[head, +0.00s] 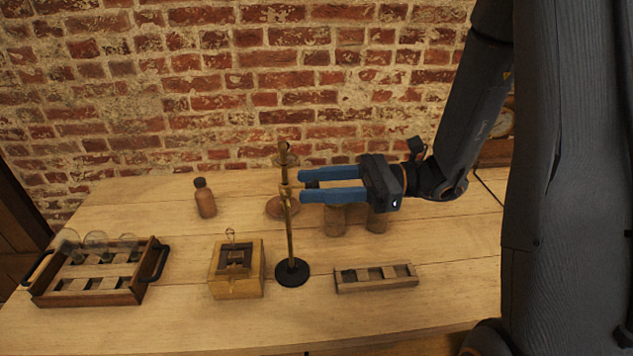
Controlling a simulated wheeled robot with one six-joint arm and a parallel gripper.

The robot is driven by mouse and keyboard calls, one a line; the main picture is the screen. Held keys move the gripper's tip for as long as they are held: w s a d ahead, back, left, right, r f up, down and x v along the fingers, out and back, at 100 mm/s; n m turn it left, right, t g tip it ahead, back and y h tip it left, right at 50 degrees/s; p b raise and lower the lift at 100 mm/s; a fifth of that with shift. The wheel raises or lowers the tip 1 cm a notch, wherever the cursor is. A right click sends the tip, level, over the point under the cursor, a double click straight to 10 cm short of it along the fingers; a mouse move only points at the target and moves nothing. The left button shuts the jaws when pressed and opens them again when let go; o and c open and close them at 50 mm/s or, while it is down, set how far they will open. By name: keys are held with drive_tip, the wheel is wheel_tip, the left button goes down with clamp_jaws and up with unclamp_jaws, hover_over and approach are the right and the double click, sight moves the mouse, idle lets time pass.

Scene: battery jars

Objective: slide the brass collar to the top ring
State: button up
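A thin brass rod (290,235) stands upright on a round black base (291,272) near the middle of the table. A small brass collar (286,190) sits on its upper part, and a ring-like piece (284,160) is higher, near the rod's top. My gripper (304,185) comes in from the right with two blue fingers, one above the other. Their tips are just right of the rod at the collar's height. The fingers are apart, with a small dark piece between the tips. I cannot tell whether they press on it.
A wooden tray (90,299) with dark handles and glass jars is at the left. A wooden box (236,287) stands left of the base, a slotted rack (375,287) right of it. A brown bottle (205,202) and jars (334,222) stand behind. A brick wall closes the back.

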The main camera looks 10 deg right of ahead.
sight(317, 180)
drive_tip(key=shift+c, duration=0.4)
clamp_jaws()
drive_tip(key=shift+r+p, duration=1.65)
drive_tip(key=shift+r, duration=0.45)
drive_tip(key=shift+f, duration=0.1)
drive_tip(key=shift+o, duration=0.4)
unclamp_jaws()
drive_tip(key=d+b, duration=0.2)
drive_tip(key=d, duration=0.5)
drive_tip(key=shift+s+d, duration=0.15)
drive_tip(key=shift+d, duration=0.25)
